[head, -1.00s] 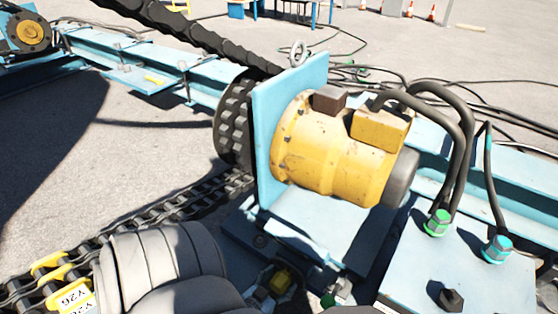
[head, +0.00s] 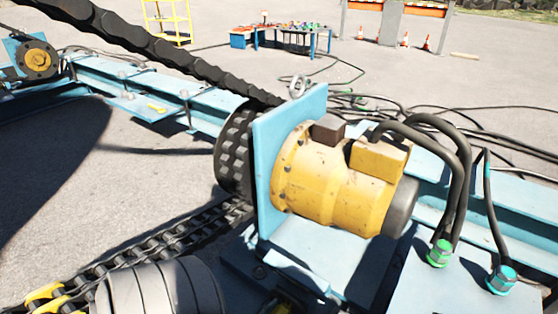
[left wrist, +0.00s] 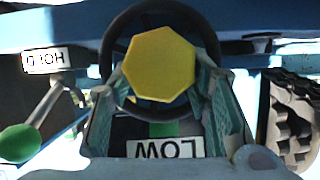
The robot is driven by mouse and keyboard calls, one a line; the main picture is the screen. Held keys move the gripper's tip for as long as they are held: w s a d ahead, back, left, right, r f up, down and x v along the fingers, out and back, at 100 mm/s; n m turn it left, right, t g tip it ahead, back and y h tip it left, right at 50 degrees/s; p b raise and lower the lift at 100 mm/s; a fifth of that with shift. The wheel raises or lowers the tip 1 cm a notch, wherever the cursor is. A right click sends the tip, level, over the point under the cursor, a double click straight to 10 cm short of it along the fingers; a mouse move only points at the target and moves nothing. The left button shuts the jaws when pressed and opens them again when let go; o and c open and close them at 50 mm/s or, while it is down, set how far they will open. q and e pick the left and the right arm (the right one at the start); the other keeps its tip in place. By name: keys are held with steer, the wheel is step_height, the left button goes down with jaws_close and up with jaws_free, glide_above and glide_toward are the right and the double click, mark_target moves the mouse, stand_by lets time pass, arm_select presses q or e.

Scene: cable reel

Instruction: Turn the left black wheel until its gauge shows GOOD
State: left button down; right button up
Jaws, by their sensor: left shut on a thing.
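The black wheel (left wrist: 112,48) with a yellow many-sided hub (left wrist: 159,64) fills the top middle of the left wrist view. My left gripper (left wrist: 160,78) is shut on the wheel, with one finger on each side of the hub. Just below the wheel is its dark gauge (left wrist: 128,128) with a green band (left wrist: 165,129). The head view shows neither the wheel nor either gripper. My right gripper is out of view.
In the left wrist view, a HOLD label (left wrist: 47,60) and a green-knobbed lever (left wrist: 20,143) are at left, and a black chain (left wrist: 295,120) at right. In the head view, a yellow motor (head: 325,180) stands on the blue frame, with hoses (head: 455,160) at right.

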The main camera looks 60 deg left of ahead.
arm_select(q)
steer(key=shift+d+m+y+p, duration=0.2)
steer(key=shift+m+y+p, duration=0.3)
steer(key=shift+m+p, duration=0.2)
steer(key=shift+w+d+m+g+y, duration=0.1)
steer(key=shift+m+g+y, duration=0.2)
steer(key=shift+m, duration=0.1)
steer(key=shift+d+f+m+y, duration=0.15)
steer(key=shift+m+y, duration=0.15)
steer(key=shift+m, duration=0.2)
steer(key=shift+m+y, duration=0.4)
steer(key=shift+m, duration=0.2)
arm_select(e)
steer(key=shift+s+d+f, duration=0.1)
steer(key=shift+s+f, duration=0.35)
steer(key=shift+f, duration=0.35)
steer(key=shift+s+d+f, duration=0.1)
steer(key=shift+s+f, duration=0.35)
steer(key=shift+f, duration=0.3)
arm_select(q)
steer(key=c, duration=0.8)
jaws_free()
steer(key=shift+c, duration=0.2)
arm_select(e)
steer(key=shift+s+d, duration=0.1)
